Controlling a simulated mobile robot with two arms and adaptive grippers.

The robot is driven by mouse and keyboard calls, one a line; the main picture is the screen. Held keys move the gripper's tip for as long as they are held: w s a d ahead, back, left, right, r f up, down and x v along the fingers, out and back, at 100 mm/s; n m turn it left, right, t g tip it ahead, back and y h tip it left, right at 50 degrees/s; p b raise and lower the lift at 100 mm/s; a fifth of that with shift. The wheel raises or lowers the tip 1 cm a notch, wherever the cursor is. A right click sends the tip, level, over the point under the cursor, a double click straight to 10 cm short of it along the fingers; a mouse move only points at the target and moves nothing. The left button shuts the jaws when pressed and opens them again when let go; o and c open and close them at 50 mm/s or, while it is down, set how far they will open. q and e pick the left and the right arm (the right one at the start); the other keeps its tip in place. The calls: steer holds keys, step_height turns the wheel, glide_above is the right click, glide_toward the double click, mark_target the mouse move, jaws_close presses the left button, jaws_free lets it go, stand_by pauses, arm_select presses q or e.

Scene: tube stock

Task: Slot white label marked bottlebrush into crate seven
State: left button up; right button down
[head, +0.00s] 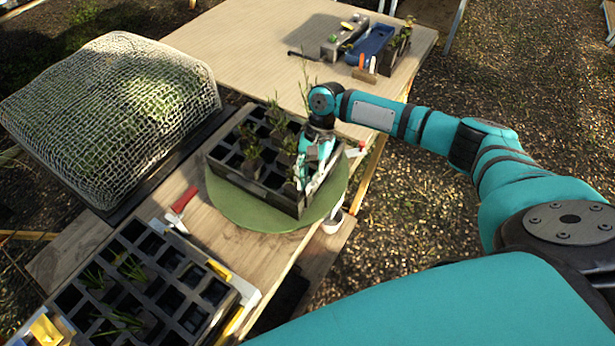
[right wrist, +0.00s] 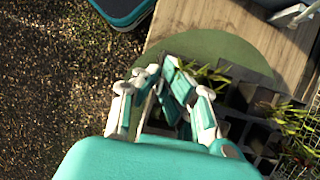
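A dark crate (head: 240,178) with square cells and several seedling pots stands on a round green turntable (head: 240,213). No number is readable on it. My right gripper (head: 305,180) is over the crate's right corner, pointing down; in the right wrist view its fingers (right wrist: 163,78) are near each other above dark pots and cells. Whether they grip anything is unclear. I cannot pick out a white label marked bottlebrush. Small upright labels, orange and pale, stand in a wooden block (head: 365,75) at the far table edge. My left gripper is not in view.
A second dark cell tray (head: 165,285) with some seedlings is at lower left. A net-covered tray (head: 110,110) stands at left. A red-handled tool (head: 183,200) lies between. A blue tray (head: 373,42) and grey box (head: 340,40) are at the back. The far table is mostly clear.

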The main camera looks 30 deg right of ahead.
steer(key=c, duration=1.4)
jaws_free()
steer(key=v, duration=1.2)
